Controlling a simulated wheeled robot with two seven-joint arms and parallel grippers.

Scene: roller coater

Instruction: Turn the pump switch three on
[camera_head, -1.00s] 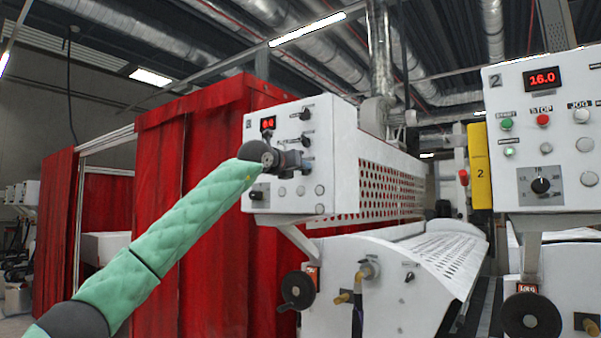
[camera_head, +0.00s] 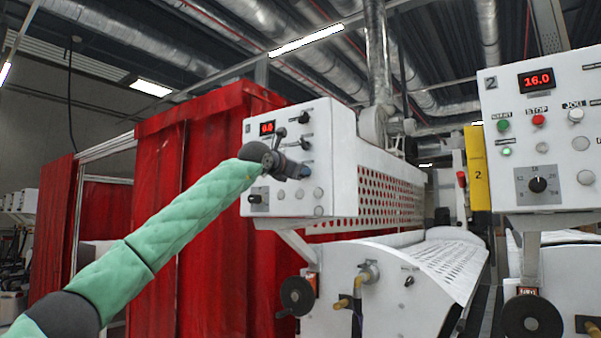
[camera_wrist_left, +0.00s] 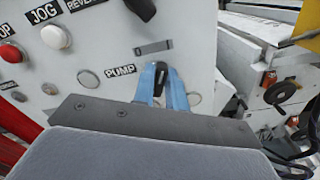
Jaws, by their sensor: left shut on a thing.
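The pump switch (camera_wrist_left: 160,78) is a black knob beside a "PUMP" label on a light control panel (camera_wrist_left: 100,50) in the left wrist view. My left gripper (camera_wrist_left: 165,88) has its two blue fingers shut on the knob, one on each side. In the head view, my left gripper (camera_head: 304,172) is at the front of the left machine's panel (camera_head: 327,130). Its wrist hides part of that panel, and the knob cannot be made out there. My right gripper is not in view.
Other black switches (camera_head: 304,118) sit above my gripper. A red button (camera_wrist_left: 11,53) is at the left in the wrist view. Panel 2 (camera_head: 550,90), with a display reading 16.0, stands at the right. Red curtains (camera_head: 205,200) hang behind my left arm.

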